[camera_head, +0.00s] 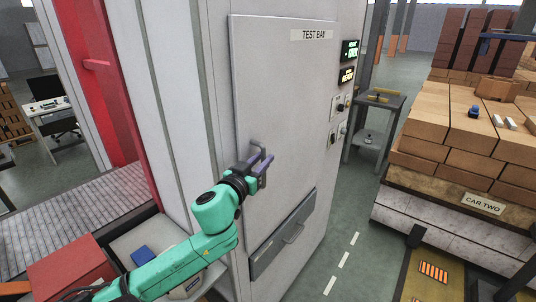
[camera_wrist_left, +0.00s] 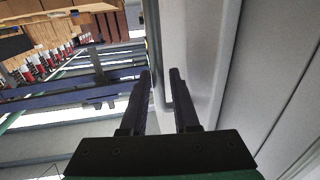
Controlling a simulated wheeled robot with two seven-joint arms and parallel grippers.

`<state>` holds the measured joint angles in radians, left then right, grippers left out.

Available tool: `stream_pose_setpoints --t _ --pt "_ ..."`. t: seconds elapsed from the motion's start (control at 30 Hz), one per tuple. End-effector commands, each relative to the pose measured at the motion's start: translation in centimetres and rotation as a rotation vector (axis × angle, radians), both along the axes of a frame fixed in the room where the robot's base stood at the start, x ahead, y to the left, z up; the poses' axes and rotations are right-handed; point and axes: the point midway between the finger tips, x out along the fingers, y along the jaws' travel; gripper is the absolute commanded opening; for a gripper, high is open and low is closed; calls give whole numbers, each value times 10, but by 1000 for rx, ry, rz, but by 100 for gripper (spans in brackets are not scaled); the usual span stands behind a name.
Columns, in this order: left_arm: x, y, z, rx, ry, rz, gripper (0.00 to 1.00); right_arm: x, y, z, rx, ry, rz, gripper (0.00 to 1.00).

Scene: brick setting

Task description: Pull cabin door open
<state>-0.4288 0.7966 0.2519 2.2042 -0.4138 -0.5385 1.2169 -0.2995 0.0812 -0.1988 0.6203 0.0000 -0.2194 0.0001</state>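The cabin door (camera_head: 290,90) is a tall light-grey panel labelled TEST BAY. It looks flush in its frame, with no gap that I can make out. Its grey upright handle (camera_head: 254,147) is at the left side of the panel. My left gripper (camera_head: 266,163) is at the handle, its dark fingers apart on either side of the bar. In the left wrist view, the fingers (camera_wrist_left: 160,76) also stand apart, with a grey part of the handle or door between them. Contact with the bar cannot be told. My right gripper is not in view.
A brick-loaded car (camera_head: 475,207) and a small grey table (camera_head: 378,103) stand to the right. Green floor (camera_head: 345,215) lies clear between cabin and car.

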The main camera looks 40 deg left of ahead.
Motion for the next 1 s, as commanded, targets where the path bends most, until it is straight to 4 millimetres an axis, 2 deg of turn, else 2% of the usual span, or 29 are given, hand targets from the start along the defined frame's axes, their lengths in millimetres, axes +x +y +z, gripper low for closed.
stream_pose_setpoints --t 0.03,0.1,0.2,0.47,0.5,0.57,0.6,1.0 --pt "12 4 6 5 -2 2 29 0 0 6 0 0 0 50" --pt "23 6 4 2 -3 1 29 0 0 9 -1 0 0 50" --pt "33 8 2 1 -1 1 29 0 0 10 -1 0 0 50" --pt "36 8 0 0 1 0 29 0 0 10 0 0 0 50" --pt "36 8 0 0 1 0 25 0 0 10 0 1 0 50" --pt "36 8 0 0 1 0 2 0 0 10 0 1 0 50" --pt "36 8 0 0 1 0 0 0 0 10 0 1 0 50" --pt "36 8 0 0 1 0 0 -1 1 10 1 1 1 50"
